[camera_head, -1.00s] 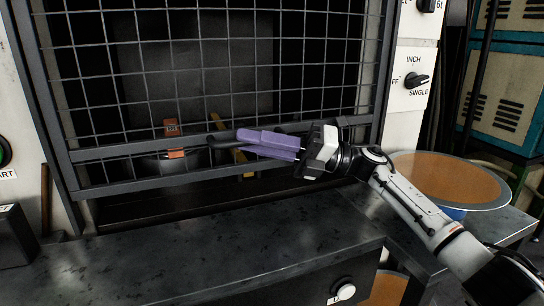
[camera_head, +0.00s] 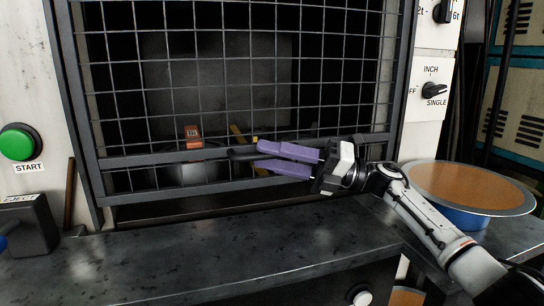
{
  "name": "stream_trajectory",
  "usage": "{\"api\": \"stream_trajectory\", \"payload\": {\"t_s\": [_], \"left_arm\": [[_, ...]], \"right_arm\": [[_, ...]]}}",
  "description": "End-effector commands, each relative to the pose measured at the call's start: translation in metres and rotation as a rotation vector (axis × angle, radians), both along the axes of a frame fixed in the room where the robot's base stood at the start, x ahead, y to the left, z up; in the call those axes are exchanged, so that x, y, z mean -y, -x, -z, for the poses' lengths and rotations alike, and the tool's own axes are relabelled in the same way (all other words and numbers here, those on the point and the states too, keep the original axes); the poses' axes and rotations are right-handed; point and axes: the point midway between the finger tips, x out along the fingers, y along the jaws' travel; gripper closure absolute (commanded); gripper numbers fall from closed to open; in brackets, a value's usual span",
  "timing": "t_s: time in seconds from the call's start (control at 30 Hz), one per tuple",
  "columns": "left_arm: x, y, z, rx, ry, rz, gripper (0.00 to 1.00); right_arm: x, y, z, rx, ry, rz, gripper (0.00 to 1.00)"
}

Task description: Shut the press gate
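The press gate (camera_head: 235,101) is a dark wire-mesh panel in a grey frame, down across most of the press opening. A dark gap shows between its bottom rail (camera_head: 130,198) and the bench. My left gripper is not in view.
A steel bench (camera_head: 200,255) runs in front. A green START button (camera_head: 17,143) and a dark EJECT box (camera_head: 28,225) are at left. A mode dial (camera_head: 433,90) is at right, above a round blue pan (camera_head: 465,216).

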Motion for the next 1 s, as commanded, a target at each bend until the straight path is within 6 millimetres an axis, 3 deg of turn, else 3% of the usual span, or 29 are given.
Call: {"api": "stream_trajectory", "payload": {"t_s": [0.27,0.7,1.0], "left_arm": [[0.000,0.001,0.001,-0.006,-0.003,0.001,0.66],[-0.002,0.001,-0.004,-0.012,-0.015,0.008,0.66],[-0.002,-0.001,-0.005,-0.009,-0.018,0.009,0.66]], "right_arm": [[0.000,0.000,-0.009,0.003,-0.002,-0.002,0.69],[0.000,0.000,-0.088,0.006,-0.003,0.000,0.69],[0.000,0.000,-0.103,0.002,-0.003,0.000,0.69]]}}
